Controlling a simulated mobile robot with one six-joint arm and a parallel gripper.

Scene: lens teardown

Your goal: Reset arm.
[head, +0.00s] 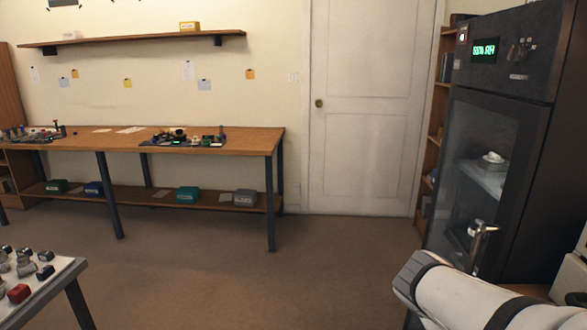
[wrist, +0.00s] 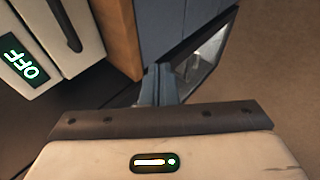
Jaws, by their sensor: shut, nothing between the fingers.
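My gripper (wrist: 157,75) shows in the wrist view with its two grey fingers together and nothing between them. Its pale housing with a lit indicator fills the bottom of that view. In the head view my white arm (head: 455,292) reaches in from the lower right, in front of the dark cabinet; I cannot make out the fingertips there.
A dark cabinet (head: 556,130) with a glass door and green display stands at right. A white appliance reading "OFF" (wrist: 75,12) is close at left in the wrist view. A workbench (head: 230,142) stands along the wall; a small table (head: 67,270) is lower left. Open floor lies between.

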